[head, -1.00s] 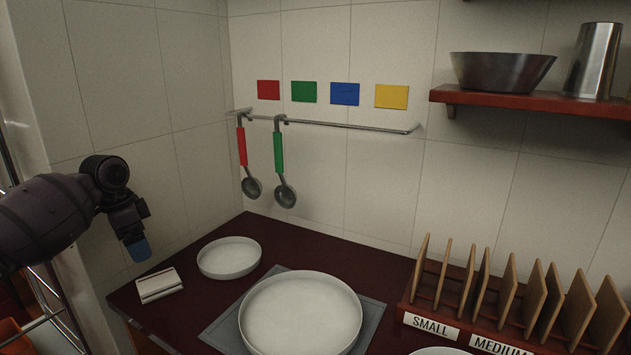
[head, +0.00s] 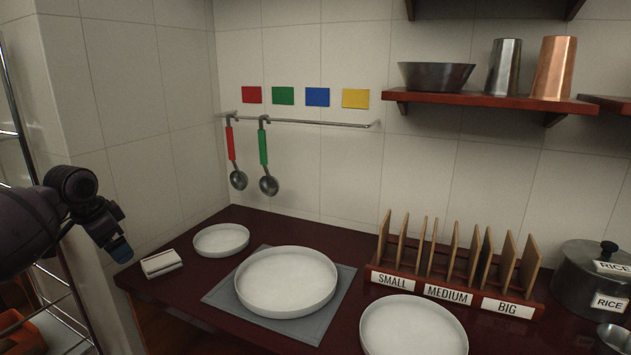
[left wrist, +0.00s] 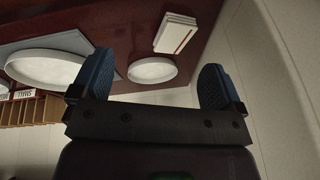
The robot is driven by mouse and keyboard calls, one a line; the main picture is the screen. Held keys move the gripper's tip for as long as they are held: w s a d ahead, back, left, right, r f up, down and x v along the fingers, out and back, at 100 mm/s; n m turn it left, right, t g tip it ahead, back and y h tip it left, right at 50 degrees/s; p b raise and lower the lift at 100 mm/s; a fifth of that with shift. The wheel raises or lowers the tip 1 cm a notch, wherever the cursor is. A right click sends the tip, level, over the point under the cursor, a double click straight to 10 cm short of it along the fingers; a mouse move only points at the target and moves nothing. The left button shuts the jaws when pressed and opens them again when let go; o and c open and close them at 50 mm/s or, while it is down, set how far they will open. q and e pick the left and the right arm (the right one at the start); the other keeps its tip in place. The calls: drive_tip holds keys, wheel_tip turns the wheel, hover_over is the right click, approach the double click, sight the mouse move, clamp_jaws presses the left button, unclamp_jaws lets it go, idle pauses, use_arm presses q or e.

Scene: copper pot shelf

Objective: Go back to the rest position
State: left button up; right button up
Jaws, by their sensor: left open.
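My left gripper (head: 122,250) is at the left edge of the head view, left of the counter and in front of the tiled wall. In the left wrist view its two blue fingertips (left wrist: 155,85) stand wide apart with nothing between them. It touches nothing that I can see. My right gripper is not in view. A red-handled ladle (head: 231,145) and a green-handled ladle (head: 263,147) hang on the wall rail (head: 320,122).
A small white dish (head: 221,239), a folded cloth (head: 161,263), a large white dish (head: 286,281) on a grey mat (head: 222,297) and another plate (head: 412,328) are on the counter. A labelled rack (head: 448,294) and a pot (head: 585,282) stand right. A shelf (head: 480,99) holds metal vessels.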

use_arm(q)
drive_tip(key=w+d+t, duration=0.4)
drive_tip(key=d+t, duration=0.2)
drive_tip(key=d, duration=0.2)
drive_tip(key=s+d+f+t+h+p, duration=0.2)
drive_tip(key=s+d+f+t+h, duration=0.15)
drive_tip(key=s+d+f, duration=0.5)
drive_tip(key=s+f+n+y, duration=0.1)
drive_tip(key=s+f, duration=0.5)
drive_tip(key=s, duration=0.6)
drive_tip(key=s+d+f+n+g+y+p, duration=0.1)
drive_tip(key=s+f+n, duration=0.2)
drive_tip(key=s+f, duration=0.4)
drive_tip(key=s+f+n+g+y+p, duration=0.1)
drive_tip(key=s+f, duration=0.6)
drive_tip(key=s, duration=1.1)
drive_tip(key=shift+d+n+y, duration=0.35)
drive_tip(key=shift+n+y, duration=0.2)
drive_tip(key=shift+n, duration=0.15)
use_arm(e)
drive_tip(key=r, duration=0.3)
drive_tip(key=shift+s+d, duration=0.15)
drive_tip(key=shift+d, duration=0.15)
use_arm(q)
drive_tip(key=shift+s+g, duration=0.1)
drive_tip(key=shift+g, duration=0.15)
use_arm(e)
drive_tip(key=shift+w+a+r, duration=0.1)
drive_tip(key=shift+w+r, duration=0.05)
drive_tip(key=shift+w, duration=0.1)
